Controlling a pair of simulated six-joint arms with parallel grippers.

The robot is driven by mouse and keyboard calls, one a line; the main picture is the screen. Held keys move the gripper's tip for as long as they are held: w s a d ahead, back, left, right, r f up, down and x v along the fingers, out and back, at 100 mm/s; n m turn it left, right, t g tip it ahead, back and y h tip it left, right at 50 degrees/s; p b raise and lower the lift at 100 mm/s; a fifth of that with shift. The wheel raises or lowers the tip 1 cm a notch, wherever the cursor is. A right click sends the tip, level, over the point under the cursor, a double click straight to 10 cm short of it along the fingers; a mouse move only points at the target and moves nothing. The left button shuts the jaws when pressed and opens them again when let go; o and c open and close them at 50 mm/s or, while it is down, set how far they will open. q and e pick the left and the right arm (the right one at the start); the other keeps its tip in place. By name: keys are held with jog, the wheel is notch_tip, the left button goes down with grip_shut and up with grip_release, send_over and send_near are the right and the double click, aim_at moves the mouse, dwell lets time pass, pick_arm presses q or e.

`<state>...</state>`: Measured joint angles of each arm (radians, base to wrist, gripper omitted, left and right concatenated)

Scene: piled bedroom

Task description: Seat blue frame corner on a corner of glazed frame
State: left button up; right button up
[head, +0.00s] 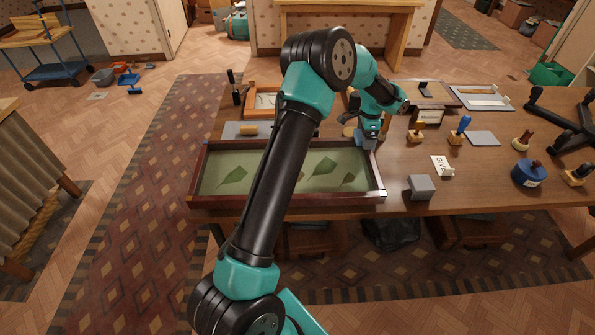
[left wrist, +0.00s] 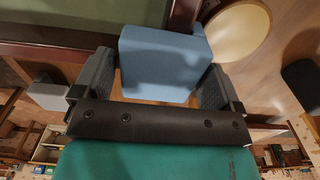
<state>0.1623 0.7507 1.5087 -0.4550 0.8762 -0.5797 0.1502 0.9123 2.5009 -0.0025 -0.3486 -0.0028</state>
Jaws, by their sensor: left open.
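The glazed frame (head: 290,201) lies flat on the table, with a dark red rim and leaves behind its glass. The blue frame corner (left wrist: 165,62) is between the two fingers of my left gripper (left wrist: 155,85), which is open. In the left wrist view two rim sides (left wrist: 184,18) run in under the blue piece, so it covers the frame's far right corner. I cannot tell whether it is fully down on the rim. In the head view my left gripper (head: 369,138) points down at that corner, and my left arm hides part of the frame. My right gripper is not in view.
A round wooden disc (left wrist: 236,30) lies close beside the blue piece. A grey block (head: 421,187) stands right of the frame. Stamps, a card (head: 442,166) and a blue round tin (head: 528,174) are spread over the right of the table. A wooden tray (head: 262,100) lies behind.

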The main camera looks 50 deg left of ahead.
pick_arm(q)
jog(key=shift+r, duration=1.75)
dwell(0.3)
jog(key=shift+o, duration=0.8)
jog(key=shift+c, duration=0.8)
notch_tip(320, 180, up, 9)
dwell(0.6)
